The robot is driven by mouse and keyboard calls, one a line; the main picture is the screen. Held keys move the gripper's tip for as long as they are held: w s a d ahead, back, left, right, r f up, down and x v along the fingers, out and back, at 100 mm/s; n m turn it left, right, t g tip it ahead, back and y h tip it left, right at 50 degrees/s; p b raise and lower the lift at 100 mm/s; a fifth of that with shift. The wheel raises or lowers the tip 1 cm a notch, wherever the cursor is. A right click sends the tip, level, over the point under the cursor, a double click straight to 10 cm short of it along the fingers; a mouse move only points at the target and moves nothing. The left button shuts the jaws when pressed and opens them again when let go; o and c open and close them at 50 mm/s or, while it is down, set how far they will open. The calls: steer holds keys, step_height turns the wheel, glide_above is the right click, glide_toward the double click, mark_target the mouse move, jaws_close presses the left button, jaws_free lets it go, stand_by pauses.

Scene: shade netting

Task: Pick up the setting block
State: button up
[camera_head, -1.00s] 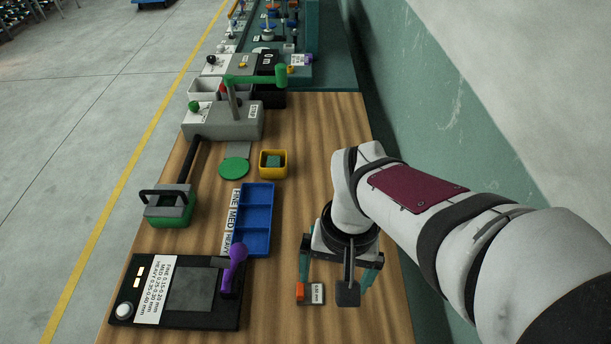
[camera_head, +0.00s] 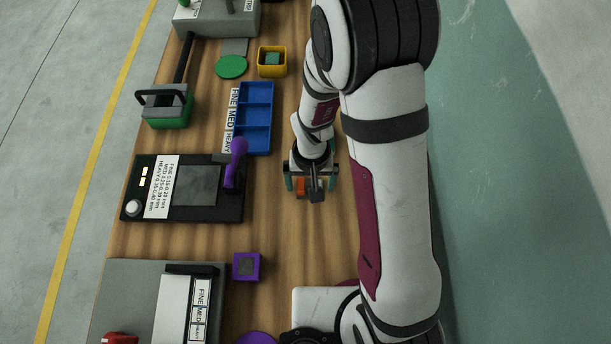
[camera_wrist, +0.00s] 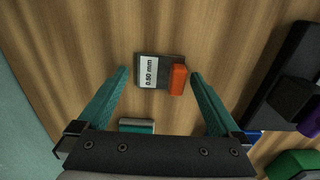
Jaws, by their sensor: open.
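The setting block, which I take to be the small dark block with an orange end and a white "0.50 mm" label, lies flat on the wooden bench. It shows in the wrist view (camera_wrist: 153,72), lying between the fingertips, and in the head view (camera_head: 300,189), partly hidden by my gripper. My gripper (camera_wrist: 159,74) is open, pointing down over the block, with one teal finger on either side. Wood shows between each finger and the block. In the head view my gripper (camera_head: 312,184) is right of the black gauge plate. Fingertip height above the bench is hard to tell.
The black plate (camera_head: 140,184) with a purple lever (camera_head: 236,163) stands to the left. A blue compartment tray (camera_head: 269,118) and yellow box (camera_head: 284,61) lie beyond. A purple box (camera_head: 246,266) sits nearer. A small grey-teal piece (camera_wrist: 137,126) lies near the gripper's base.

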steer(key=c, duration=1.4)
